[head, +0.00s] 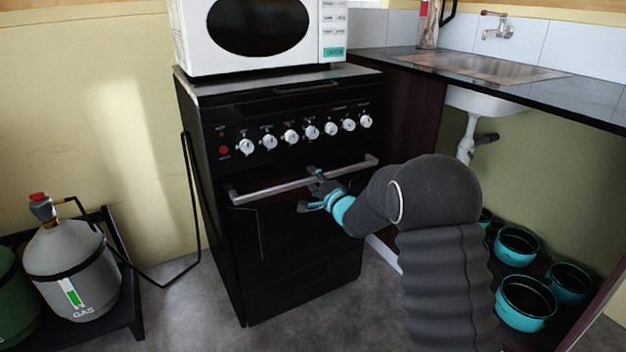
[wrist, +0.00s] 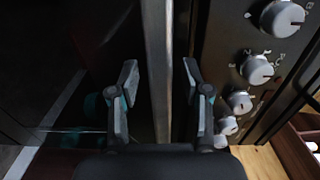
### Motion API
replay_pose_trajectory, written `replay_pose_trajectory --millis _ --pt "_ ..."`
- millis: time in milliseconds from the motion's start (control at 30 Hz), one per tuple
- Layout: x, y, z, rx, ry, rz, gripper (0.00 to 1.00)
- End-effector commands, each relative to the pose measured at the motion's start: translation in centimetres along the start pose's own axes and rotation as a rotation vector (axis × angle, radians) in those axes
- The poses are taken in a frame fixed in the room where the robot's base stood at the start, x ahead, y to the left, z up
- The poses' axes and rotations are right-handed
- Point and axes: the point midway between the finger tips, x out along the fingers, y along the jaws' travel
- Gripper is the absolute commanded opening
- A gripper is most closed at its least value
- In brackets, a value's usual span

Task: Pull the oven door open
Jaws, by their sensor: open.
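The black oven (head: 290,237) stands against the wall, with a row of white knobs above its door. The oven door (head: 262,235) looks closed. A silver bar handle (head: 272,190) runs across its top. My gripper (head: 315,190) is at the handle, right of its middle. In the wrist view the handle (wrist: 158,60) passes between the two open fingers (wrist: 158,88), one on each side, with a gap to each. The fingers are not closed on it. My arm hides part of the door's right side.
A white microwave (head: 255,60) sits on the oven. A gas bottle (head: 75,270) stands on a low black rack at left. Teal pots (head: 525,303) sit under the sink counter (head: 480,68) at right. Grey floor (head: 200,310) is clear left of the oven.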

Motion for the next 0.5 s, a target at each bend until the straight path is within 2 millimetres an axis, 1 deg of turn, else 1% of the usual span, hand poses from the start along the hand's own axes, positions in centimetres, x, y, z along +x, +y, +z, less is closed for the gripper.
replay_pose_trajectory --millis 267,300,367,400,467,500 --pt "0.22 -0.01 0.02 0.000 0.000 0.000 0.48" --pt "0.21 -0.01 0.01 0.000 0.000 0.000 0.45" --pt "0.21 -0.01 0.01 0.000 0.000 0.000 0.30" --pt "0.20 -0.02 0.01 0.000 0.000 -0.001 0.20" --pt "0.20 -0.01 0.02 0.000 0.000 0.000 0.05" --pt "0.20 -0.02 0.01 0.000 0.000 -0.001 0.00"
